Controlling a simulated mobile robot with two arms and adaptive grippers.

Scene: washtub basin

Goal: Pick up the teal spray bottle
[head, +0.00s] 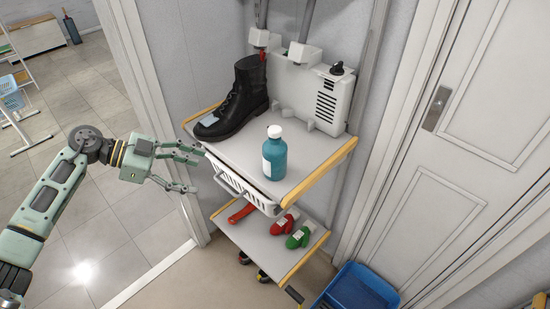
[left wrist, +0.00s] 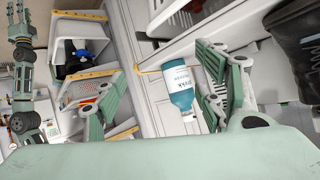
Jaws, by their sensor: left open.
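The teal spray bottle (head: 275,157) stands upright on the top shelf of a cart, with a white cap and a white label. It also shows in the left wrist view (left wrist: 180,85), tilted in the picture, close to the right-hand finger. My left gripper (head: 198,171) is open and empty, off the shelf's left front edge, with a clear gap to the bottle. In the left wrist view its fingers (left wrist: 160,75) are spread wide. My right gripper (left wrist: 20,22) shows small at the left of that view; its jaw state is unclear.
On the cart's top shelf (head: 230,147), a black boot (head: 238,100) stands left of the bottle and a white appliance (head: 312,92) behind. A white basket (head: 238,188) hangs below. Red and green items (head: 298,238) lie on the lower shelf. A blue bin (head: 358,290) stands at right.

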